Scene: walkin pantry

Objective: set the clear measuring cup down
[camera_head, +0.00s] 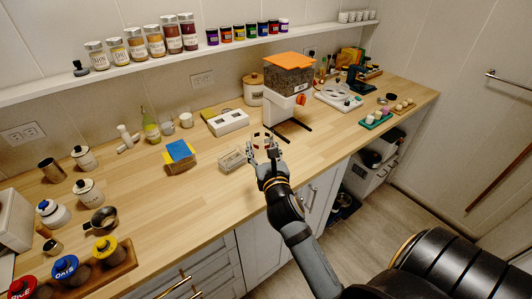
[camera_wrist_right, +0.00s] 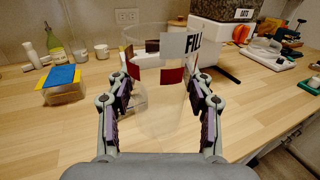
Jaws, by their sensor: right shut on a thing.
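The clear measuring cup (camera_wrist_right: 160,112) has a white FILL label and dark red marks and is hard to see through its clear wall. My right gripper (camera_wrist_right: 160,104) is shut on the cup, with one finger on each side of it. In the head view the cup (camera_head: 262,141) shows faintly at the fingertips of my right gripper (camera_head: 264,151), over the wooden counter (camera_head: 215,200), in front of the dispenser. I cannot tell whether its base touches the counter. My left gripper is not in view.
A grain dispenser (camera_head: 288,85) with an orange lid stands just behind the cup. A small clear container (camera_head: 232,160) sits close to the left, and a box with a blue and yellow top (camera_head: 179,156) is farther left. The counter's front middle is clear.

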